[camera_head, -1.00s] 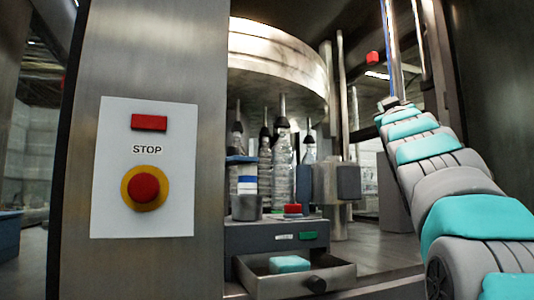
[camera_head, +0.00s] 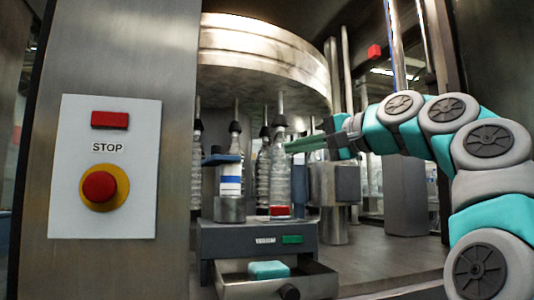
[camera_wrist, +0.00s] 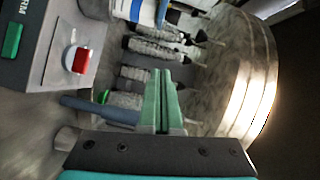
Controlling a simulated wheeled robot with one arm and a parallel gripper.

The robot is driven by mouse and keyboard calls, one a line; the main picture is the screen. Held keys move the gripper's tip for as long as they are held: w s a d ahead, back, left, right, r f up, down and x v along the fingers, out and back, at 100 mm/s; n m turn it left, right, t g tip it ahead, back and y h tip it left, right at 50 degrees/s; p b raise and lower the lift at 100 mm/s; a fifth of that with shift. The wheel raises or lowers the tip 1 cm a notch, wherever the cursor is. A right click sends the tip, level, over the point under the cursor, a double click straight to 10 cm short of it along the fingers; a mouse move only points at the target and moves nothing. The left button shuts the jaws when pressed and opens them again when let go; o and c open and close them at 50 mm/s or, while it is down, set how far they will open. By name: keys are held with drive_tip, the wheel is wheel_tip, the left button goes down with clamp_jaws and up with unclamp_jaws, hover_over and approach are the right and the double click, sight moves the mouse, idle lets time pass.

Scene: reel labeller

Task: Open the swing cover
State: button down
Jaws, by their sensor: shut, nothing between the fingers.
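I cannot single out the swing cover with certainty in either view. A slim blue-grey bar (camera_wrist: 100,109) lies beside my fingers in the wrist view; whether it belongs to the cover is unclear. My gripper (camera_head: 290,146) reaches in from the right, in front of the bottles and below the steel drum (camera_head: 265,60). Its green fingers (camera_wrist: 160,75) are together and hold nothing. I see no clear contact with anything.
A grey unit (camera_head: 225,240) with a green button (camera_head: 292,239) and a red knob (camera_wrist: 80,60) has an open drawer (camera_head: 235,290) holding a teal block (camera_head: 269,269). A labelled bottle (camera_head: 230,180) stands above it. The STOP panel (camera_head: 105,200) is at left. Several bottles stand behind.

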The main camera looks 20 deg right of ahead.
drive_tip(key=w+a+f+b, duration=0.1)
drive_tip(key=w+a, duration=0.6)
drive_tip(key=a, duration=0.1)
drive_tip(key=shift+w+a+f, duration=0.15)
drive_tip(key=shift+w+a, duration=0.05)
drive_tip(key=shift+w, duration=0.05)
idle(0.4)
drive_tip(key=shift+s+a, duration=0.1)
idle(0.4)
drive_tip(key=shift+s+a+m+t+h, duration=0.1)
drive_tip(key=shift+a+m+t+h, duration=0.05)
drive_tip(key=shift+m+t+h, duration=0.2)
